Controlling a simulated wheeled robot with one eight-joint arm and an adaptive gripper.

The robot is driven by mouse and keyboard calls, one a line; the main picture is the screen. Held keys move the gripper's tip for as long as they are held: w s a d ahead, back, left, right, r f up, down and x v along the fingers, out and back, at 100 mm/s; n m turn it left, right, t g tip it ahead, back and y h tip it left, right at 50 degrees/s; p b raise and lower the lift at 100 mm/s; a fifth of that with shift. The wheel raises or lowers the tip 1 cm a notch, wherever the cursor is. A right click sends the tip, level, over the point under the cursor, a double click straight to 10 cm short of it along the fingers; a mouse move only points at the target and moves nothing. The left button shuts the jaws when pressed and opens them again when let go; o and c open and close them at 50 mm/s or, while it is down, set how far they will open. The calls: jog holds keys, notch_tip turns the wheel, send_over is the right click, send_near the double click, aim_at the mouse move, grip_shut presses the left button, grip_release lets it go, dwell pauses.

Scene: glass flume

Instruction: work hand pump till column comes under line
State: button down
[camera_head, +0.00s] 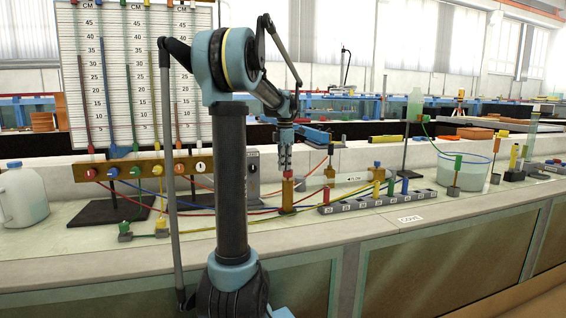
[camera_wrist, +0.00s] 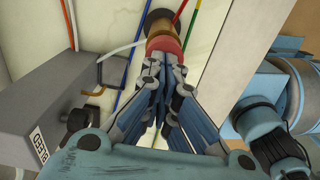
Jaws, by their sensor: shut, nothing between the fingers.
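A brass-coloured cylinder (camera_head: 287,194) with a red top stands on the bench. I take it to be the hand pump. My gripper (camera_head: 286,168) points down right above it, fingers shut and empty. In the wrist view the fingertips (camera_wrist: 166,62) meet the edge of the red top (camera_wrist: 163,44); I cannot tell whether they touch it. The brass body (camera_wrist: 160,24) shows beyond. The manometer board (camera_head: 112,18) stands at the back left with coloured columns against a centimetre scale. My arm hides its right part. I cannot make out a marked line.
A grey box marked BLEED (camera_wrist: 62,112) stands close to my gripper. Coloured hoses (camera_head: 225,212) run along the bench from the wooden manifold (camera_head: 130,172). A grey block row (camera_head: 375,198) with coloured plugs lies to the right. A clear basin (camera_head: 470,165) stands further right.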

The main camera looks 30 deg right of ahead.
dwell(0.3)
notch_tip(320, 180, up, 14)
dwell(0.6)
dwell(3.5)
